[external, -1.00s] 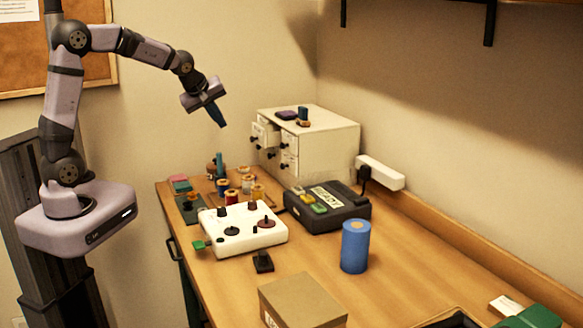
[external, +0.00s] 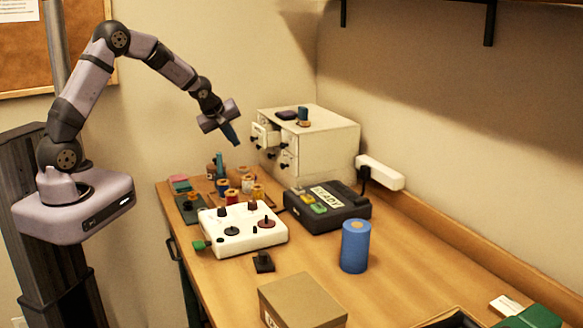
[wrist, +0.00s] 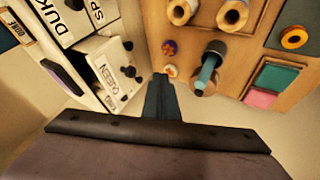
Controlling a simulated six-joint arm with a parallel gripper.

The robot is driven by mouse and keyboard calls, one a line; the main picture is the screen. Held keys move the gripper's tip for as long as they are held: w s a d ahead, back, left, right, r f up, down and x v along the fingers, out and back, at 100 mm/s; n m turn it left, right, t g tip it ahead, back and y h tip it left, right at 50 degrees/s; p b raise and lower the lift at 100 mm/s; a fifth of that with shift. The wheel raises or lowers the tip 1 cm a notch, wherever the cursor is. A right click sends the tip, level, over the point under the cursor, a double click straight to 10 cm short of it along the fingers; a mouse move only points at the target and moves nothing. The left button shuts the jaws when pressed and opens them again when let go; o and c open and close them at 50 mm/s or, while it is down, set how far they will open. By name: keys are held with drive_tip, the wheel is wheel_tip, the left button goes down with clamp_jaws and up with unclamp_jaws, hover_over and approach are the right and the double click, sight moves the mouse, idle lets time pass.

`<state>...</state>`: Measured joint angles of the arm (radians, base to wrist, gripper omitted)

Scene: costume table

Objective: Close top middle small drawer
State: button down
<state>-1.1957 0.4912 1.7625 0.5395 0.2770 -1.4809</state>
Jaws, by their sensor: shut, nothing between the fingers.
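The white drawer cabinet (external: 325,145) stands on the far end of the table against the wall, its drawer fronts with dark knobs facing left. A small drawer (external: 264,134) in its top row sticks out. In the wrist view the cabinet is at upper left, with a protruding drawer labelled QUEEN (wrist: 112,78); which position it has in the row is hard to tell there. My gripper (external: 235,140) is shut and empty, pointing down in front of and left of the drawer fronts, apparently not touching them. Its fingers (wrist: 162,85) also show in the wrist view.
Thread spools (external: 247,184) and a bottle with a teal top (wrist: 208,70) stand below and near my gripper. A white control box (external: 240,229), a black device (external: 328,206) and a blue roll (external: 355,246) are nearer. Small items (external: 302,114) lie on the cabinet.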

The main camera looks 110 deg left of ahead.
sight(259, 133)
drive_tip(key=shift+w+a+r+p, duration=0.2)
drive_tip(key=shift+w+a+p, duration=0.25)
drive_tip(key=shift+w+a, duration=0.2)
drive_tip(key=shift+w+a+r+p, duration=0.15)
drive_tip(key=shift+w+a+p, duration=0.35)
drive_tip(key=shift+w, duration=0.15)
drive_tip(key=w+a+b, duration=0.1)
drive_tip(key=w+a, duration=0.3)
drive_tip(key=shift+f, duration=0.1)
drive_tip(key=shift+w+a, duration=0.4)
drive_tip(key=shift+w+r, duration=0.1)
drive_tip(key=shift+r, duration=0.2)
drive_tip(key=shift+b, duration=0.35)
